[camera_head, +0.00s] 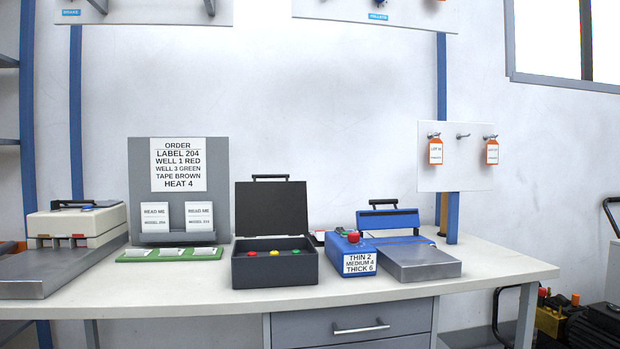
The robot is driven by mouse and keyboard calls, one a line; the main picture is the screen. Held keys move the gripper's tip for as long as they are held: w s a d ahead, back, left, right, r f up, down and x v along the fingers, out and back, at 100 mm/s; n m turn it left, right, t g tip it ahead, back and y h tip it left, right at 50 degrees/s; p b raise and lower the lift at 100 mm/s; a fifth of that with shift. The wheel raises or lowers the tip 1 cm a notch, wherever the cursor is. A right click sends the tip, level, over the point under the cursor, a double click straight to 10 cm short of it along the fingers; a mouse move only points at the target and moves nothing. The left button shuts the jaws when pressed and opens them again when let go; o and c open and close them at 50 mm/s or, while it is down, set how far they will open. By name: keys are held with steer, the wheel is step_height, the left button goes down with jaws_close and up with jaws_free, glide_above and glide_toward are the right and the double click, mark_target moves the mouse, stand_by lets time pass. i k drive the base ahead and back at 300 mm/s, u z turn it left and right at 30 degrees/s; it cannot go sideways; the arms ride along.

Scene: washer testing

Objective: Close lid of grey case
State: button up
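The grey case (275,272) stands on the workbench near its middle. Its dark grey lid (271,210) is up, about vertical at the back of the case, with a black handle on its top edge. Inside the open case I see a red, a yellow and a green round piece in a row. My gripper is not in view.
A blue box (347,258) with a red button and a blue-handled device with a metal plate (418,262) stand to the right. A green tray (170,254) and an order board (140,172) stand to the left. Bare bench top (500,262) shows at the right.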

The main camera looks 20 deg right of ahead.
mark_target(262, 208)
steer(key=z, duration=1.3)
steer(key=i, duration=0.95)
steer(key=u, duration=0.25)
